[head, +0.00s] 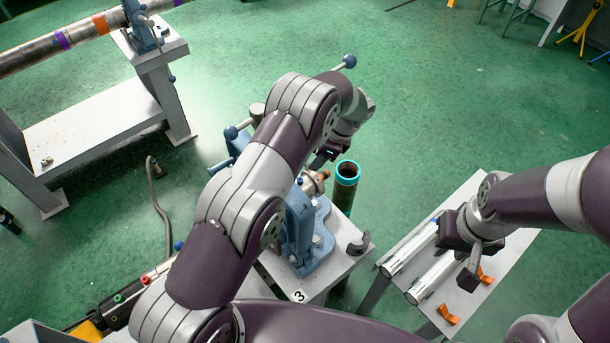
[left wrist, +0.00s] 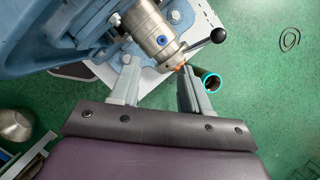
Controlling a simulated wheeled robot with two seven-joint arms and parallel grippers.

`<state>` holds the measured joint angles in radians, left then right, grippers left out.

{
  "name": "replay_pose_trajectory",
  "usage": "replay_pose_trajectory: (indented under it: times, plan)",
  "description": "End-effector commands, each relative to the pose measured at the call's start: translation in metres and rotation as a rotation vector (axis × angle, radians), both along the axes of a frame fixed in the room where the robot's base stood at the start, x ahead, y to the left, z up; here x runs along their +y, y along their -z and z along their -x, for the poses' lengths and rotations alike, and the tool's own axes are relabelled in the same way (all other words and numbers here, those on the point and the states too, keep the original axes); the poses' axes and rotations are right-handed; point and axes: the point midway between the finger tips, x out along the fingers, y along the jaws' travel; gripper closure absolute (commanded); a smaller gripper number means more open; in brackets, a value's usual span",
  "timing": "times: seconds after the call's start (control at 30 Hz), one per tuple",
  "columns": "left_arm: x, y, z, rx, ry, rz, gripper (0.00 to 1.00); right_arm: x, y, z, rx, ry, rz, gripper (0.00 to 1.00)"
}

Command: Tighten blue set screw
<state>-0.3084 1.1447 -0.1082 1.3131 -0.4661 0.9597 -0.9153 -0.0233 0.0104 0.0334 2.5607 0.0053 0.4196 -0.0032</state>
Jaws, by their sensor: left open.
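The blue set screw (left wrist: 162,41) shows in the left wrist view as a small blue-ringed socket on the side of a silver cylindrical fitting (left wrist: 148,25). The fitting sits at a blue vise (head: 303,235) on a grey stand in the head view. My left gripper (left wrist: 157,88) is open, its two fingers apart, just short of the fitting and with nothing between them. In the head view the left gripper (head: 324,158) is partly hidden behind my left arm, above the vise. My right gripper (head: 464,258) is over silver pipes, its dark fingers apart.
An upright dark pipe with a teal rim (head: 347,172) stands close right of the vise. A black-knobbed vise handle (left wrist: 218,36) sticks out beside the fitting. Silver pipes (head: 408,252) and orange pieces (head: 448,314) lie on the right table. Another stand holds a long pipe (head: 40,50) at upper left.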

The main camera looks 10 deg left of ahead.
Motion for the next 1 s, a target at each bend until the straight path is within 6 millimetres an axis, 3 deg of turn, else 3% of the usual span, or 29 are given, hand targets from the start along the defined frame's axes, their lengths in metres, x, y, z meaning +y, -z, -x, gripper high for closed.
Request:
replay_pose_trajectory:
  times: [0.17,0.37,0.4,0.5,0.73,1.0]
  plan:
    - [0.004,0.019,0.001,0.031,0.067,-0.002,0.54,0.000,0.022,-0.001,-0.001,0.000,0.000,0.69]
    - [0.019,0.065,0.000,0.027,0.064,-0.001,0.54,-0.001,0.082,-0.001,0.000,0.000,0.000,0.69]
    - [0.024,0.056,0.000,0.033,0.064,-0.003,0.54,-0.001,0.059,0.000,0.003,0.000,0.000,0.69]
    - [0.034,0.077,0.000,0.034,0.064,-0.003,0.54,0.000,0.041,-0.001,-0.003,0.000,0.000,0.69]
    - [0.045,0.111,-0.001,0.028,0.064,-0.001,0.54,0.000,0.031,-0.001,-0.001,0.000,0.000,0.69]
    - [0.047,0.118,-0.001,0.027,0.064,-0.001,0.54,0.000,0.031,-0.001,0.000,0.000,0.000,0.69]
